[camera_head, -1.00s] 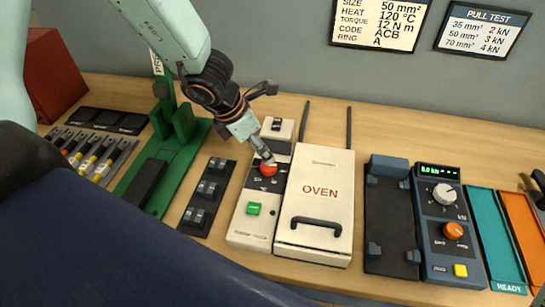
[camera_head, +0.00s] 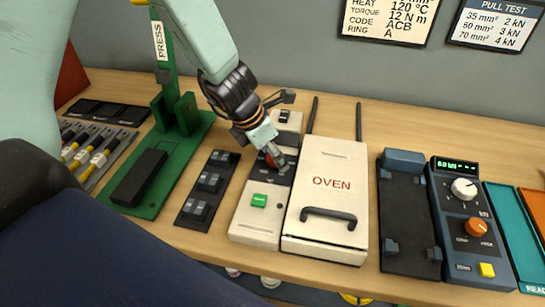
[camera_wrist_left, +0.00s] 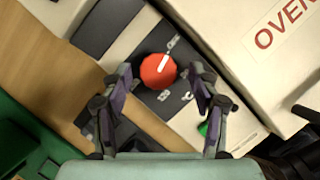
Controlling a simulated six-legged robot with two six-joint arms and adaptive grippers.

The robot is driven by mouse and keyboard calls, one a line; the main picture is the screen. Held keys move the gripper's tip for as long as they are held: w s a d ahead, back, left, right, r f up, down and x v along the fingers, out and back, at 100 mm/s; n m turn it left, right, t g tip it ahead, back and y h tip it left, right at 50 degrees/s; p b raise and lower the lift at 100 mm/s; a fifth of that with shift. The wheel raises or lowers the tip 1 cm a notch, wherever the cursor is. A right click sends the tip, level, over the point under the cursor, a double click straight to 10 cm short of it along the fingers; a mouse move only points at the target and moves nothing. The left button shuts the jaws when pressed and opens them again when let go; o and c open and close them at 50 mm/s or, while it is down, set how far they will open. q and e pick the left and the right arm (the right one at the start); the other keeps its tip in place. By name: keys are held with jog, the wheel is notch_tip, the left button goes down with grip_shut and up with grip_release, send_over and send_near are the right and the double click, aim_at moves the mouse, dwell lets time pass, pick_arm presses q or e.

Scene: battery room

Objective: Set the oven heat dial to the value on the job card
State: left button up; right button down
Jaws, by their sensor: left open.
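The oven (camera_head: 331,170) is a cream box with a closed lid and a dark handle. Its control panel (camera_head: 263,226) is on its left side, with a red heat dial (camera_wrist_left: 158,71) and a green button (camera_head: 259,200). My left gripper (camera_head: 281,163) is over the dial and partly covers it in the head view. In the left wrist view its open fingers (camera_wrist_left: 162,85) stand on either side of the dial; I cannot tell if they touch it. The dial's white pointer slants up and right. The job card (camera_head: 389,18) on the wall reads 120 °C, its top cut off. My right gripper is not in view.
A green press (camera_head: 160,205) stands left of the oven, with a dark block holder (camera_head: 208,187) between them. Right of the oven are a black fixture (camera_head: 407,220) and a blue pull tester (camera_head: 468,225) with knobs. Teal and orange trays lie at the far right.

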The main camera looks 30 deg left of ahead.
pick_arm(q)
jog(key=shift+w+d+f, duration=0.15)
jog(key=shift+w, duration=0.05)
jog(key=shift+w+a+f, duration=0.1)
jog(key=shift+a, duration=0.15)
jog(key=shift+c, duration=0.4)
jog(key=shift+s+d, duration=0.1)
jog(key=shift+s, duration=0.15)
jog(key=c, duration=0.5)
jog(key=shift+w, duration=0.15)
jog(key=c, duration=0.4)
jog(key=shift+c, duration=0.9)
